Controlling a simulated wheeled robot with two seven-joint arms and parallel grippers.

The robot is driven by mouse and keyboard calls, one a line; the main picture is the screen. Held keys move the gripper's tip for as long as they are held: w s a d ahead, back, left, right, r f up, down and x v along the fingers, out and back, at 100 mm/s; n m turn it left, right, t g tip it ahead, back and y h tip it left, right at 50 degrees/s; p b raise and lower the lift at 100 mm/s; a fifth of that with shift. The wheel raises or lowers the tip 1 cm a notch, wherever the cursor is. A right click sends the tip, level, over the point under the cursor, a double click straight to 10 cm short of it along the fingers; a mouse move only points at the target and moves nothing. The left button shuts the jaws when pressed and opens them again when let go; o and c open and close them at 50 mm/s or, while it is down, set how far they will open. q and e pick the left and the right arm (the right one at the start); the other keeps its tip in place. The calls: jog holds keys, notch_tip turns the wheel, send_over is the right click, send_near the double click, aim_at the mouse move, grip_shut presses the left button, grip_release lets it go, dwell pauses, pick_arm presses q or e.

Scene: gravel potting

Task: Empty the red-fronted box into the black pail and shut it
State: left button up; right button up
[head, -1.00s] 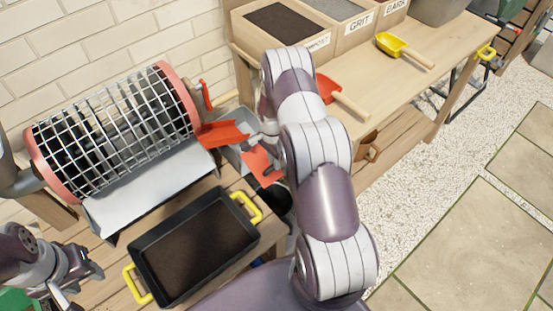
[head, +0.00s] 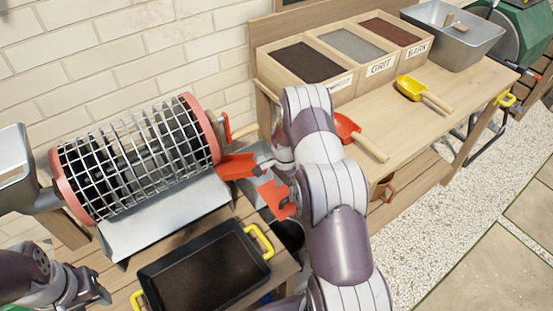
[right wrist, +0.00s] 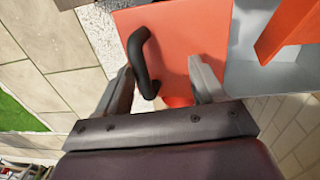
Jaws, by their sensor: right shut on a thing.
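The red-fronted box is grey, with a flat red front (head: 277,199) that also shows in the right wrist view (right wrist: 185,35). A black handle (right wrist: 142,62) stands out from this front. My right gripper (right wrist: 168,88) is at the front, its fingers on either side of the handle, and is shut on it. In the head view my right arm hides much of the box. A round black thing, likely the black pail (head: 287,236), shows partly below the box; its inside is hidden. My left gripper (head: 98,295) is at the lower left, away from the box; its jaws are unclear.
A black tray (head: 150,272) with yellow handles holds dark material. Bins, a red scoop (head: 346,128) and a yellow scoop (head: 411,88) are on the right bench.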

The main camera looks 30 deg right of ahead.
aim_at(279, 189)
jog(key=shift+o, duration=1.1)
jog(key=shift+w+r, duration=1)
jog(key=shift+r, duration=0.05)
jog(key=shift+w+r, duration=0.25)
jog(key=shift+w, duration=0.1)
jog(key=shift+c, duration=1.1)
jog(key=shift+w+a+r+p, duration=0.15)
jog(key=shift+w+r+p, duration=0.25)
jog(key=shift+w, duration=0.15)
jog(key=w+r+p, duration=0.1)
jog(key=w+r, duration=0.3)
jog(key=r, duration=0.2)
jog(key=shift+a, duration=0.15)
jog(key=shift+r+p, duration=0.2)
jog(key=shift+p, duration=0.1)
